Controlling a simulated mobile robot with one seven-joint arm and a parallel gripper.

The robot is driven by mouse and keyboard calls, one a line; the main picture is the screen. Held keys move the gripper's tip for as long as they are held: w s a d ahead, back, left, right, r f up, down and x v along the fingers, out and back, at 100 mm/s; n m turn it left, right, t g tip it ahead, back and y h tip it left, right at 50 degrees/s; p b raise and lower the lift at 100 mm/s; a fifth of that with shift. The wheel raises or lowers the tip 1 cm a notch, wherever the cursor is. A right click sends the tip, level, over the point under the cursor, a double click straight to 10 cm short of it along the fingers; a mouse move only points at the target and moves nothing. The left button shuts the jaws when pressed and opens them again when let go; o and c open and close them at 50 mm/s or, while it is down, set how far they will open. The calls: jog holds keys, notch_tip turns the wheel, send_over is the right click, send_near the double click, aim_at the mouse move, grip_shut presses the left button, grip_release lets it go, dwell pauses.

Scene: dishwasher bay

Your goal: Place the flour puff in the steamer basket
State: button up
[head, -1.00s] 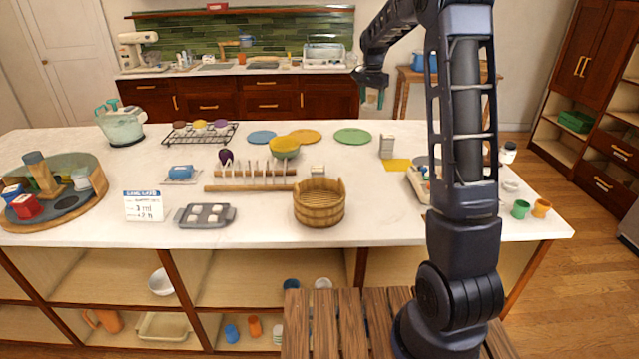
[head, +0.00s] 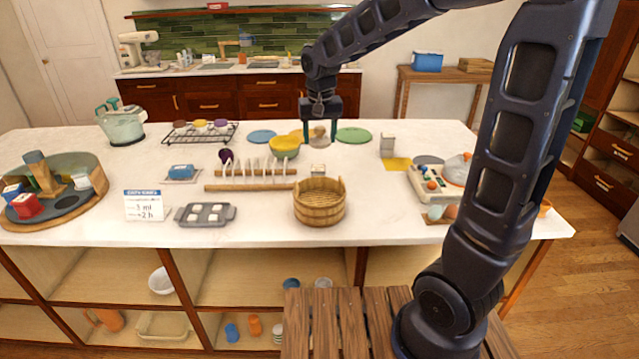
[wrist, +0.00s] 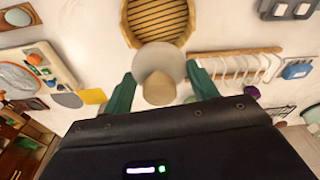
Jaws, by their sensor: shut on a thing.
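My gripper (head: 319,137) hangs above the back part of the counter, its green fingers pointing down. It is shut on the flour puff (head: 319,131), which also shows between the fingers in the wrist view (wrist: 160,88), with a tan knob and a pale round part. The steamer basket (head: 319,213) is a round wooden tub near the counter's front edge, closer to me than the gripper. Its slatted inside shows at the top of the wrist view (wrist: 158,14), and the visible part is empty. The puff is held clear of the basket.
A scale-like device (head: 430,184) stands right.

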aim_at(319, 202)
jog(key=shift+s+f, duration=0.3)
jog(key=shift+f, duration=0.05)
notch_tip(319, 202, down, 19)
jog(key=shift+a+f, duration=0.1)
jog(key=shift+f, duration=0.1)
jog(key=shift+f, duration=0.15)
jog(key=o, duration=1)
jog(key=shift+c, duration=0.2)
